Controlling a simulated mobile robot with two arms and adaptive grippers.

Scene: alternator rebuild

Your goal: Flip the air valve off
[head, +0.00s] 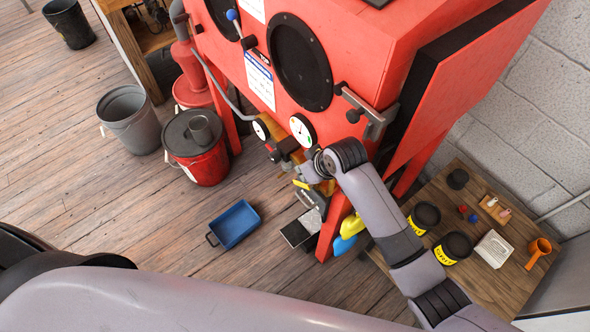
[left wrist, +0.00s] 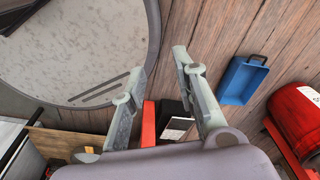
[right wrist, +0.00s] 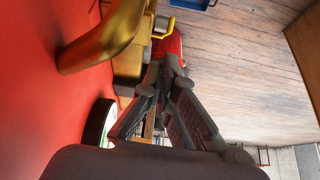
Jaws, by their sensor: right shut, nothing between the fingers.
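The air fittings hang under the front of the red blast cabinet (head: 375,40), beside two round gauges. A yellow lever (head: 301,185), which looks like the air valve handle, shows just by my right gripper (head: 307,178) in the head view. In the right wrist view the yellow lever (right wrist: 165,27) is beyond the fingertips, next to brass fittings (right wrist: 127,55). My right gripper (right wrist: 167,68) is shut and empty, close to these fittings; I cannot tell if it touches them. My left gripper (left wrist: 160,62) is open and empty, its fingers apart.
A white gauge (head: 302,130) sits just above the right gripper. A red bucket (head: 205,165) and a grey bucket (head: 130,118) stand on the floor at left. A blue tray (head: 234,224) lies on the plank floor. A low wooden table (head: 500,300) with jars is at right.

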